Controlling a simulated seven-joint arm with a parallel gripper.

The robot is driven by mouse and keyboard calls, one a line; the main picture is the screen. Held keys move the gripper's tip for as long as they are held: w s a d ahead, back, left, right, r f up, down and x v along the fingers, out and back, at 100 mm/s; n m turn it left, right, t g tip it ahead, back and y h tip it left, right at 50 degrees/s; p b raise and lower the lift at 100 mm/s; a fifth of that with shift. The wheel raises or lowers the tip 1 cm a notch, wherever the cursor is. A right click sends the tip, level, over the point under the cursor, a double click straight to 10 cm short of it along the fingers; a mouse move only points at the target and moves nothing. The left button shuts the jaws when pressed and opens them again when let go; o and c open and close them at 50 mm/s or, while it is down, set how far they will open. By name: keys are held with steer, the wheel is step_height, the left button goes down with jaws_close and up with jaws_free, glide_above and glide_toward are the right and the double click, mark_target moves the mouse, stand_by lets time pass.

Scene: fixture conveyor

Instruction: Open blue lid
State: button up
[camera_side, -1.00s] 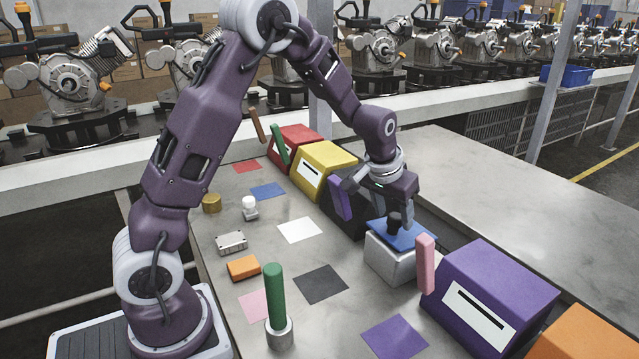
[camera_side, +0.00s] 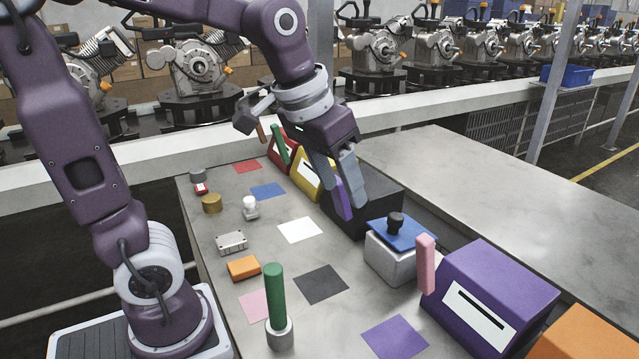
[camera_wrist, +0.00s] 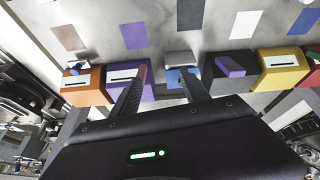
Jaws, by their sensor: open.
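The blue lid (camera_side: 412,236) is a flat blue plate with a black knob (camera_side: 396,222) on top. It lies on the small light grey box (camera_side: 390,264), covering its top, and looks slightly skewed; I cannot tell whether it is fully seated. My gripper (camera_side: 345,192) is open and empty, above the dark box and up-left of the lid, clear of the knob. In the wrist view, my fingers (camera_wrist: 162,76) point toward the row of boxes, with the grey box (camera_wrist: 178,57) partly showing near the right finger.
A dark box (camera_side: 378,205) with a purple bar (camera_side: 342,199) stands left of the grey box. A pink bar (camera_side: 426,262) and a purple box (camera_side: 490,290) stand right. A green cylinder (camera_side: 274,292) stands in front. Coloured squares lie flat; the rear metal surface (camera_side: 480,190) is clear.

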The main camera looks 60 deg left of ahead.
steer(key=shift+s+d+r, duration=0.1)
steer(key=shift+s+r, duration=0.05)
steer(key=shift+s, duration=0.5)
steer(key=shift+s+d+r, duration=0.15)
steer(key=shift+s, duration=0.5)
steer(key=shift+s+d+r, duration=0.1)
steer(key=shift+s+r, duration=0.05)
steer(key=shift+s, duration=0.5)
steer(key=s+d+f+m+t, duration=0.1)
steer(key=s+f, duration=0.2)
steer(key=s, duration=0.6)
steer(key=w+a+r+g, duration=0.2)
steer(key=w+r, duration=0.2)
steer(key=w, duration=0.7)
steer(key=n+g, duration=0.3)
glide_above(396, 216)
steer(key=shift+y, duration=0.3)
step_height(396, 216, down, 12)
steer(key=shift+d+f, duration=0.1)
steer(key=shift+f, duration=0.15)
step_height(396, 216, down, 7)
steer(key=shift+f, duration=0.1)
jaws_close()
